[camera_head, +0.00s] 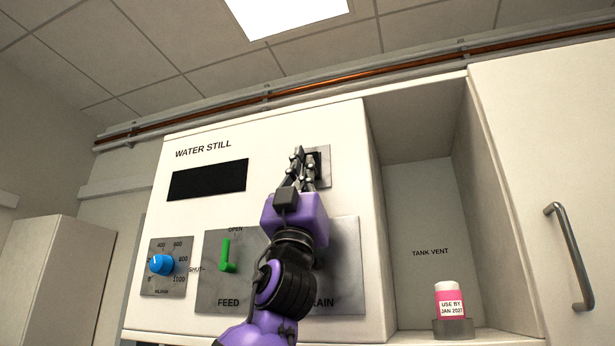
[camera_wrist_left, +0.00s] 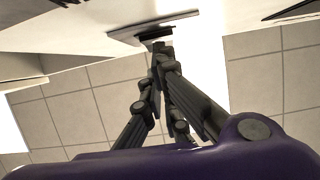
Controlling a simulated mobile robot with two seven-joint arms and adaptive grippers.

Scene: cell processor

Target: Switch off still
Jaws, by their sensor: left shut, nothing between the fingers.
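The water still (camera_head: 345,130) is a white panel with a dark, blank display (camera_head: 208,180). A grey switch plate (camera_head: 322,163) with a dark centre is at its upper right; it also shows in the left wrist view (camera_wrist_left: 150,30). My left gripper (camera_head: 303,158) is shut and empty, with its fingertips at the switch plate and partly covering it. In the left wrist view the fingertips (camera_wrist_left: 158,50) meet close to the dark switch part; I cannot tell whether they touch it. The switch's position is hidden. My right gripper is not in view.
A blue dial (camera_head: 161,264) is at lower left. A green FEED lever (camera_head: 228,255) is beside my arm, which covers much of the DRAIN plate (camera_head: 348,260). A pink-and-white bottle (camera_head: 450,300) stands in the tank vent alcove. A door handle (camera_head: 569,255) is at right.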

